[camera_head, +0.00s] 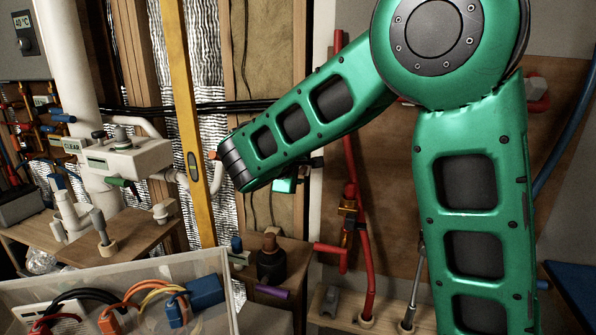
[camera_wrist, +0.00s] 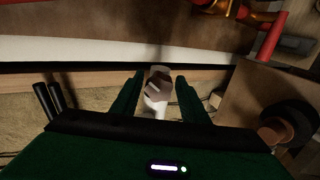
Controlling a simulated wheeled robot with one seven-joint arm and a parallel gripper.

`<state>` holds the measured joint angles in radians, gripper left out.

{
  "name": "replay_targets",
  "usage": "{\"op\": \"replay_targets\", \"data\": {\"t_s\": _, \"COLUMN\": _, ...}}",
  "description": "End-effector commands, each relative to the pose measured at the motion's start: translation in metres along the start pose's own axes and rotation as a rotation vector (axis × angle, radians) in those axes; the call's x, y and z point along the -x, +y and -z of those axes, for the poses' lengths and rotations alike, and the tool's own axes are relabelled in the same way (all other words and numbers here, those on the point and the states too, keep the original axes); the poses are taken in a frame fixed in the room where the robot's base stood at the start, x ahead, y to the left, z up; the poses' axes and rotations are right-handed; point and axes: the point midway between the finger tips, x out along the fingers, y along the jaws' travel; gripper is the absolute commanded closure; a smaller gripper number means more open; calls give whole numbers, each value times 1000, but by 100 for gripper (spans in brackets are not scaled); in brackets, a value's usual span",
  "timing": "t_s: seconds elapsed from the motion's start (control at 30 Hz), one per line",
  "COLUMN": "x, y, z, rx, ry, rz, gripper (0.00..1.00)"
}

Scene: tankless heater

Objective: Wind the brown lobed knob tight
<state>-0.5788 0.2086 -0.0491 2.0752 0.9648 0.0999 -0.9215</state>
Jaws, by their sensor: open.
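In the wrist view, a brown lobed knob (camera_wrist: 158,84) sits on a pale white stem or fitting, in line with the gap between my fingers. My gripper (camera_wrist: 160,76) is open, with one green finger to the left of the knob and one to the right. Gaps show on both sides, and no finger visibly touches it. How far the knob lies beyond the fingertips is hard to tell. In the head view, my green arm covers most of the gripper, and I cannot make out the knob there.
A dark bottle with a brown cap (camera_head: 270,243) stands on a wooden ledge below my arm. A red pipe (camera_head: 350,190) runs down the right board. A yellow level (camera_head: 185,110) stands left of my arm. A clear bin (camera_head: 225,280) with cables is at the front left.

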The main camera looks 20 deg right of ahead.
Motion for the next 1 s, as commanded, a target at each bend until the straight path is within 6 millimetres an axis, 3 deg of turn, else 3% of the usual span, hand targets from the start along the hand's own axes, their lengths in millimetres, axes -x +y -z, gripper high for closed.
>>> {"op": "replay_targets", "data": {"t_s": 0.2, "x": 0, "y": 0, "z": 0, "rx": 0, "ry": 0, "rz": 0, "gripper": 59}}
{"op": "replay_targets", "data": {"t_s": 0.37, "x": 0, "y": 0, "z": 0, "rx": 0, "ry": 0, "rz": 0, "gripper": 98}}
{"op": "replay_targets", "data": {"t_s": 0.4, "x": 0, "y": 0, "z": 0, "rx": 0, "ry": 0, "rz": 1, "gripper": 100}}
{"op": "replay_targets", "data": {"t_s": 0.57, "x": 0, "y": -1, "z": 0, "rx": -51, "ry": 0, "rz": 2, "gripper": 100}}
{"op": "replay_targets", "data": {"t_s": 0.8, "x": -1, "y": -1, "z": 0, "rx": -300, "ry": -1, "rz": 2, "gripper": 100}}
{"op": "replay_targets", "data": {"t_s": 1.0, "x": -1, "y": -1, "z": 0, "rx": -389, "ry": 0, "rz": 3, "gripper": 100}}
